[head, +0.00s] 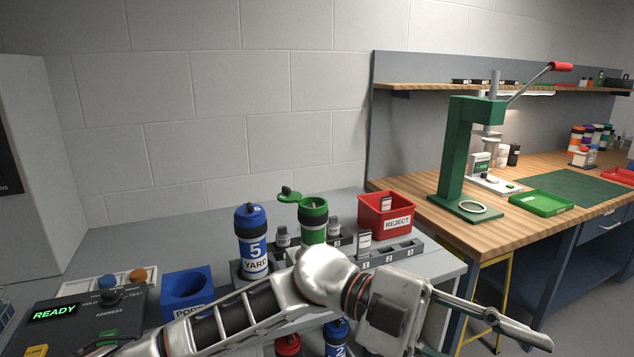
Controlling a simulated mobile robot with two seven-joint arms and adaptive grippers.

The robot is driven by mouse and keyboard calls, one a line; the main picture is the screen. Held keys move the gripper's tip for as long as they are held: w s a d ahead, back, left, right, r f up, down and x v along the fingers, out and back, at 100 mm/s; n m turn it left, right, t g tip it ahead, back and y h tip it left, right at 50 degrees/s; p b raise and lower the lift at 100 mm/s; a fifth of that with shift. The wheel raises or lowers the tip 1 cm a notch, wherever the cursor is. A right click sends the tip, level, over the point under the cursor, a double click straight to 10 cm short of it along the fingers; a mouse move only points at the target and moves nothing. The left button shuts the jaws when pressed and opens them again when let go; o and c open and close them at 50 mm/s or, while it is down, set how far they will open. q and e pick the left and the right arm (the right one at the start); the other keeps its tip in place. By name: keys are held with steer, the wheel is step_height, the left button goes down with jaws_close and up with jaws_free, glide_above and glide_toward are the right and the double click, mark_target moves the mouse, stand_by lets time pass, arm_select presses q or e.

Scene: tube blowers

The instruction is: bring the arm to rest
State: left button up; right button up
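My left arm comes in from the lower left and bends across the front of the console. Its gripper (492,342) points right at the bottom of the head view, in front of the grey counter's right end. The fingers look spread, with nothing seen between them; the lower finger is partly cut off by the frame edge. My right gripper is not in view.
Behind the arm stand a blue "5 YARD" carrier (251,240), a green carrier (313,222) with its lid swung aside, a numbered rack (398,251) and a red REJECT bin (385,216). A blue holder (187,294) and a READY panel (55,312) are left. A green press (460,150) stands on the wooden bench.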

arm_select(q)
steer(key=w+a+n+t+h, duration=0.6)
steer(key=w+n+t+h, duration=0.4)
steer(key=w+n+t, duration=0.25)
steer(key=w+a+f+n+t+y, duration=0.3)
steer(key=a+f+n+t+y, duration=0.25)
steer(key=f+n+t, duration=0.2)
steer(key=w+a+f+n+t+y, duration=0.45)
steer(key=a+f+n+t, duration=0.2)
steer(key=f, duration=0.25)
steer(key=s+a+f+n+y, duration=0.2)
steer(key=s+a+f+y, duration=0.15)
steer(key=a+f, duration=0.4)
steer(key=s+a+f+n+y, duration=0.25)
steer(key=a+f+y, duration=0.25)
steer(key=f, duration=0.6)
steer(key=s+a+f+g+y, duration=0.2)
steer(key=s+a+f, duration=0.3)
steer(key=s+f, duration=0.2)
steer(key=s+a+f+n+g+y, duration=0.1)
steer(key=s+a+f+g+y, duration=0.1)
steer(key=s+a+f, duration=0.3)
step_height(320, 180, down, 3)
steer(key=shift+s+a+f+g, duration=0.2)
steer(key=shift+s+a+g, duration=0.15)
steer(key=shift+s+g, duration=0.6)
